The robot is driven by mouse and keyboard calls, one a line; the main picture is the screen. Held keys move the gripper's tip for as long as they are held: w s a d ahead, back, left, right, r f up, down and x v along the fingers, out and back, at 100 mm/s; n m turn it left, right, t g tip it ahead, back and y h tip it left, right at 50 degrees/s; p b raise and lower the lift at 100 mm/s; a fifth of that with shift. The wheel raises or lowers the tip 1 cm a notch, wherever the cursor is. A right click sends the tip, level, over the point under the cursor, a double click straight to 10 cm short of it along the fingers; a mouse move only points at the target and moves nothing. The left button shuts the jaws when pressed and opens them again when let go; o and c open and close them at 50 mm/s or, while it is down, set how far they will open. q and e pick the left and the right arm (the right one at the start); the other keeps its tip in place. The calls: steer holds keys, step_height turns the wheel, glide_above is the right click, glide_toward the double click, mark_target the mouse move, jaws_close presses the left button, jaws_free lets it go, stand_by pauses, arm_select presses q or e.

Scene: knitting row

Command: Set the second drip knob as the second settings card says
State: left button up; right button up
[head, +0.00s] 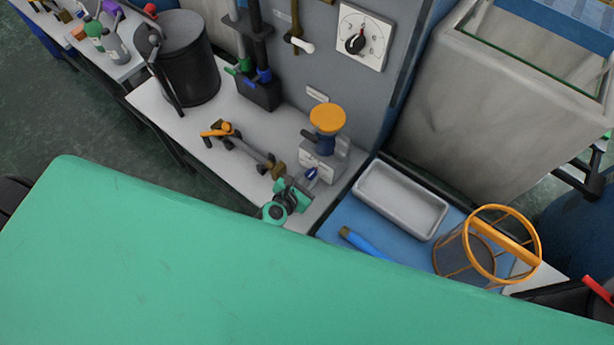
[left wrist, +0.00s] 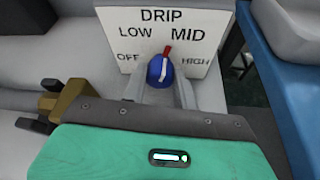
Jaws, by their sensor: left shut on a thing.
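A white drip plate (left wrist: 118,22) with OFF, LOW, MID and HIGH fills the top of the left wrist view. It is on the front of a small unit (head: 318,163) with an orange top on the bench. Its blue knob (left wrist: 158,72) has a red-tipped pointer aimed up and slightly right, between LOW and MID, nearer MID. My left gripper (head: 306,182) is at this knob, with its fingers (left wrist: 160,92) closed on the knob's two sides. I cannot tell which drip knob this is. No settings card is readable. My right gripper is not in view.
A wall panel with a black dial (head: 355,43) hangs above. A black drum (head: 190,60) stands at the back left of the bench. Right of the unit, a pale tray (head: 400,200) and an orange-rimmed basket (head: 500,245) sit on a blue surface. An orange-handled tool (head: 222,131) lies left of the unit.

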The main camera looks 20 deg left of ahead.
arm_select(q)
steer(key=shift+m+y, duration=0.4)
steer(key=shift+m, duration=0.2)
steer(key=shift+t, duration=0.3)
steer(key=o, duration=1)
steer(key=shift+c, duration=0.2)
steer(key=shift+s, duration=0.1)
steer(key=b+v, duration=0.1)
steer(key=v, duration=1.1)
steer(key=shift+s+b, duration=0.2)
steer(key=shift+b, duration=0.1)
steer(key=shift+s+r, duration=0.3)
steer(key=shift+s, duration=0.25)
